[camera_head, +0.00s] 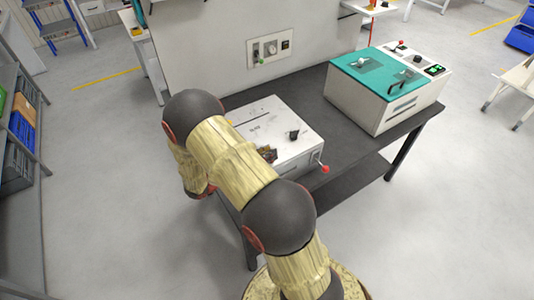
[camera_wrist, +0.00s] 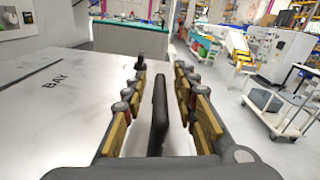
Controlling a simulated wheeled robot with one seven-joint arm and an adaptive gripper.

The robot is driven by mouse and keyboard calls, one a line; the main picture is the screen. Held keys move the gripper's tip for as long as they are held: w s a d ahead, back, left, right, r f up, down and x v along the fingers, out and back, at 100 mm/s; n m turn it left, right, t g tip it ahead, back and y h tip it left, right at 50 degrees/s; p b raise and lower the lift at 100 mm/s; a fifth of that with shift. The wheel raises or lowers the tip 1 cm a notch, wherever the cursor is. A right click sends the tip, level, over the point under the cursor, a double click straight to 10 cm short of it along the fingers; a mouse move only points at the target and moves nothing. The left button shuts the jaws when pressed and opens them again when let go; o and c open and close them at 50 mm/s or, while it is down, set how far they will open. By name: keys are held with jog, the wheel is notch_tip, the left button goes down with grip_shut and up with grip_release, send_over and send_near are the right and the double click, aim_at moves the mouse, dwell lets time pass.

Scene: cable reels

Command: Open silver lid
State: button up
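The silver lid (camera_head: 262,121) is the pale top of a box on the dark table, and it looks shut. In the wrist view the lid (camera_wrist: 60,95) bears the word "BAY". A black upright handle (camera_wrist: 160,112) stands between the two fingers of my gripper (camera_wrist: 160,105). The fingers are apart, with a visible gap on each side of the handle. In the head view my arm covers part of the box, and only a bit of my gripper (camera_head: 267,154) shows near the lid. A black knob (camera_head: 294,134) stands on the lid.
A second box with a teal top (camera_head: 378,72) stands farther right on the dark table (camera_head: 345,150). A pale panel with switches (camera_head: 270,50) rises behind. Bare tabletop lies between the boxes.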

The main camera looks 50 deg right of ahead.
jog(key=shift+d, duration=0.1)
jog(key=shift+c, duration=1)
grip_shut()
